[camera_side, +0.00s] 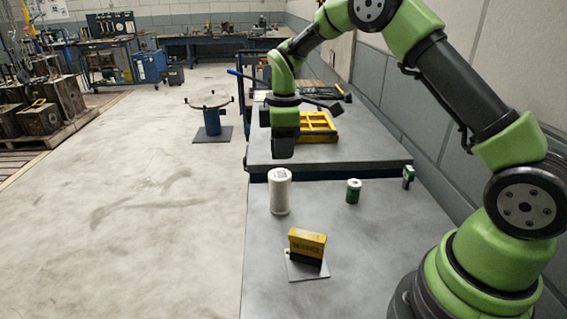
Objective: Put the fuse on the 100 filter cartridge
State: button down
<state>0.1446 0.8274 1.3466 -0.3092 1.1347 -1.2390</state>
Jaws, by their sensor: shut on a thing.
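The white filter cartridge (280,192) stands upright on the grey bench, with small dark print near its top that is too small to read. My gripper (282,153) points down and shows above the cartridge in the picture, with a gap between them. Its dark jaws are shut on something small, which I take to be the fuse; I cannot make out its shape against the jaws. From this one view I cannot tell whether my gripper is straight above the cartridge or farther back.
A green and white can (353,191) and a small green item (408,177) stand to the right. A yellow and black box (307,246) stands on a grey pad (293,275) in front. A yellow tray (318,121) lies farther back on the bench (375,152).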

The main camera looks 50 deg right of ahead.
aim_at(284, 174)
jog(key=shift+f, duration=2.05)
jog(key=shift+f, duration=0.1)
jog(key=c, duration=1)
grip_release()
